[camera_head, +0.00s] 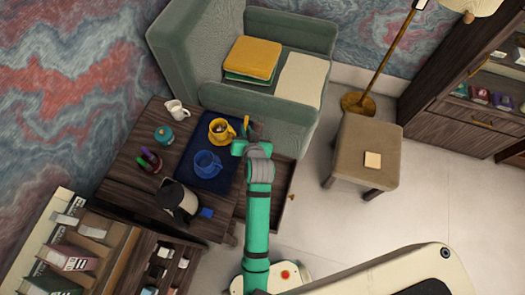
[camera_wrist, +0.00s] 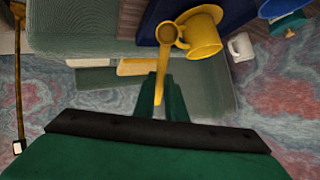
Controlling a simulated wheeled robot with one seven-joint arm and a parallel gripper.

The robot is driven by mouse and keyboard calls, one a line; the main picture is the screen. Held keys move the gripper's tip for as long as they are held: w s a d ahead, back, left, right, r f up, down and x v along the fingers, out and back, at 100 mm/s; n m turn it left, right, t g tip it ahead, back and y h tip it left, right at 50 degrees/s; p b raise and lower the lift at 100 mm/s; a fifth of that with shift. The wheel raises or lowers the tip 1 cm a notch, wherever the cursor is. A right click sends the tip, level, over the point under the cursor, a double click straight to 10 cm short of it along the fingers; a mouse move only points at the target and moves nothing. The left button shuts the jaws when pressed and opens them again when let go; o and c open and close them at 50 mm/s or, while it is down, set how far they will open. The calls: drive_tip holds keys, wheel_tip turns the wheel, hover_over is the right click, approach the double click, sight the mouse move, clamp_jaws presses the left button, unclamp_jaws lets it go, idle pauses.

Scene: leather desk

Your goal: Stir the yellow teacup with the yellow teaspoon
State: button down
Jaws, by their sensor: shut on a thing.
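In the wrist view my green fingers (camera_wrist: 161,82) are shut on the handle of the yellow teaspoon (camera_wrist: 161,68). The spoon's bowl points away from the fingers and appears beside the cup's handle, outside the cup. I cannot tell whether they touch.
A blue cup (camera_head: 208,163) is close by on the tray. A green armchair (camera_head: 270,98) is just behind my gripper. A stool (camera_head: 362,150) stands to the right.

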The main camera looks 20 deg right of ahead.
drive_tip(key=w+a+r+t, duration=0.5)
drive_tip(key=w+a+r, duration=0.2)
drive_tip(key=w+r, duration=0.15)
drive_tip(key=shift+n+y, duration=0.4)
drive_tip(key=shift+s+d+f, duration=0.1)
drive_tip(key=shift+s+f, duration=0.05)
drive_tip(key=shift+f, duration=1.75)
drive_tip(key=shift+s+a+f, duration=0.1)
drive_tip(key=shift+s+f, duration=0.05)
drive_tip(key=shift+f, duration=1.8)
drive_tip(key=shift+s+d+f, duration=0.1)
drive_tip(key=shift+s+f, duration=0.05)
drive_tip(key=shift+f, duration=1.75)
